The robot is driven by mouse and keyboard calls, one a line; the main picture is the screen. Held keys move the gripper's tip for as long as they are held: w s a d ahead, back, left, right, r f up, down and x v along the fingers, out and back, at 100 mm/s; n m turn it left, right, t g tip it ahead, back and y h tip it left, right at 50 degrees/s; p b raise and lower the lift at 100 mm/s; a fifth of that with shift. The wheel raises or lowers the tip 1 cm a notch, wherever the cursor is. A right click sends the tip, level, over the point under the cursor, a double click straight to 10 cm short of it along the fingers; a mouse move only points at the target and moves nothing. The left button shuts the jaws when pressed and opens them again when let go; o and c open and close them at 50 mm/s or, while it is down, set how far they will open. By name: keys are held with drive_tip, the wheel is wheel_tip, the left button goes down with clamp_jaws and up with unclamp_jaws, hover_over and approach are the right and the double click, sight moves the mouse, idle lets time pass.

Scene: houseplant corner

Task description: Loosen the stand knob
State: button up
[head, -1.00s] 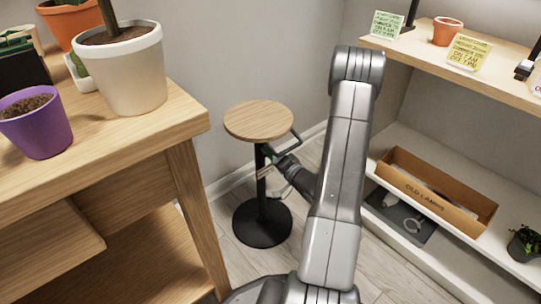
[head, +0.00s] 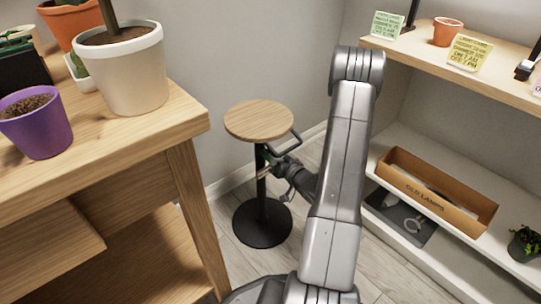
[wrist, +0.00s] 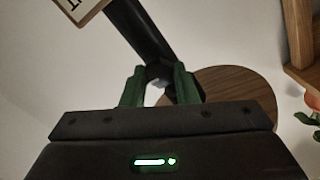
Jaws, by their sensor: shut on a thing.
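The stand has a round wooden top (head: 259,120), a black pole and a round black base (head: 262,222) on the floor. In the wrist view its black pole (wrist: 140,30) slants to the upper left and its top (wrist: 235,95) shows as a brown disc at the right. My gripper (head: 268,158) reaches the pole from the right, just below the top. Its green fingers stand on either side of the dark stand knob (wrist: 158,73) and are shut on it. The knob is mostly hidden by the fingers in the head view.
A wooden table (head: 180,115) with a white pot (head: 132,75) and a purple pot (head: 36,128) stands at the left. A shelf at the right holds a cardboard box (head: 440,195) and a small terracotta pot (head: 447,32). Floor around the base is clear.

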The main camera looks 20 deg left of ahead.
idle(0.3)
drive_tip(key=o, duration=1)
drive_tip(key=shift+d, duration=0.1)
drive_tip(key=p+v, duration=0.2)
drive_tip(key=v, duration=1.1)
drive_tip(key=shift+s+d, duration=0.15)
drive_tip(key=shift+d, duration=0.05)
drive_tip(key=b+x, duration=0.2)
drive_tip(key=x, duration=1.1)
drive_tip(key=shift+a, duration=0.35)
